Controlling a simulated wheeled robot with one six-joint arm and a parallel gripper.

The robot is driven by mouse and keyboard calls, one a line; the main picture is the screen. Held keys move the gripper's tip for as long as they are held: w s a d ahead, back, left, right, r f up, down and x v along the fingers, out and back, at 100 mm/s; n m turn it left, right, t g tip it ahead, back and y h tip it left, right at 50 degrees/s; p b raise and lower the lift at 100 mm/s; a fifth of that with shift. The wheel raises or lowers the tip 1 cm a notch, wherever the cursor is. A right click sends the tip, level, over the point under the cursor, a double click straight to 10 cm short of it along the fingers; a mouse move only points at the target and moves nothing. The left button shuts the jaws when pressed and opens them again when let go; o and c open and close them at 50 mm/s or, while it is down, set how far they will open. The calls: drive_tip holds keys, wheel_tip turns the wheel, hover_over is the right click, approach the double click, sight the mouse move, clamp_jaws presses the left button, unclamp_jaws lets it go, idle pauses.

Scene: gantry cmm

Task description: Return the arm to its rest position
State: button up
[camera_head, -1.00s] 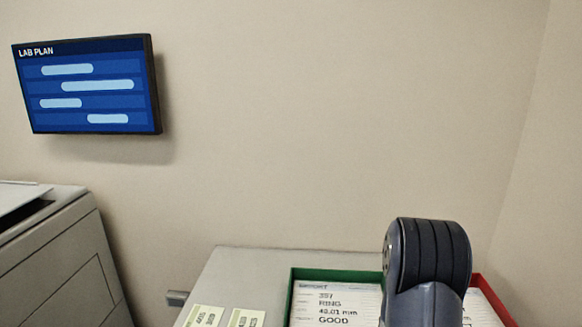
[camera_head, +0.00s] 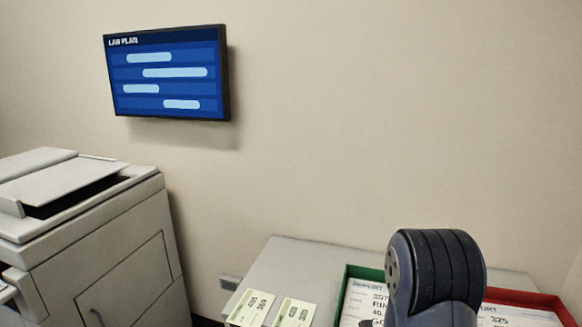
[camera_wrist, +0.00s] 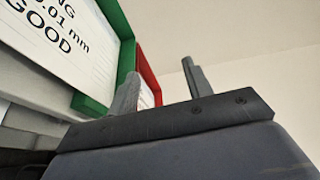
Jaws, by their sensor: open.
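My arm (camera_head: 436,270) rises at the lower right of the head view, in front of the trays. My gripper (camera_wrist: 160,85) shows in the wrist view with its two fingers apart and nothing between them. Its left finger overlaps the edges of the green and red trays in the picture; I cannot tell whether it touches them. The right finger stands against bare wall. The gripper itself cannot be made out in the head view.
A green tray (camera_head: 344,290) and a red tray (camera_head: 530,296), each with report sheets, sit on a grey cabinet (camera_head: 290,262). Two labelled cards (camera_head: 252,307) lie left of them. A printer (camera_head: 110,240) stands at the left. A wall screen (camera_head: 167,73) hangs above.

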drive_tip(key=w+a+n+t+y, duration=0.1)
drive_tip(key=a+y, duration=0.1)
drive_tip(key=a, duration=0.4)
drive_tip(key=w+a+f+n+t+y+b, duration=0.1)
drive_tip(key=w+a+n+t+y, duration=0.1)
drive_tip(key=a, duration=0.4)
drive_tip(key=shift+y+b, duration=0.3)
drive_tip(key=shift+y, duration=0.1)
drive_tip(key=shift+d, duration=0.1)
